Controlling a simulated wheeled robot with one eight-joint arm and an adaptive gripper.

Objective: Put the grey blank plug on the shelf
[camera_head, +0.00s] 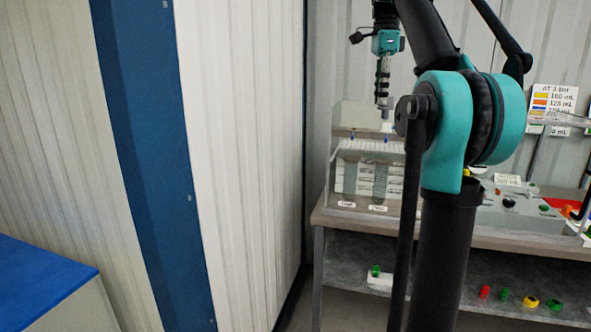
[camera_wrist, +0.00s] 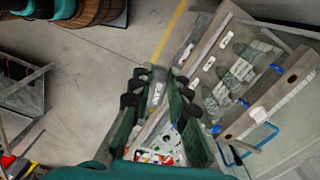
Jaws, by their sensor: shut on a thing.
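My gripper (camera_head: 383,98) hangs pointing down in the head view, in front of the wall and above the left part of the workbench. It is shut on the grey blank plug (camera_head: 387,114), whose lower end shows small below the fingertips. In the wrist view the plug (camera_wrist: 157,94) is a grey piece with a pale label between the two green fingers of my gripper (camera_wrist: 160,80). The shelf (camera_head: 345,258) is the grey lower board of the workbench, below and apart from the plug. My arm hides part of it.
A clear-walled box (camera_head: 365,178) with stacked pale packs stands on the benchtop (camera_head: 335,217). Several small coloured parts lie on the shelf, including a red one (camera_head: 484,291) and a yellow one (camera_head: 530,301). The shelf's left front part has bare room. A blue-topped cabinet (camera_head: 45,280) stands left.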

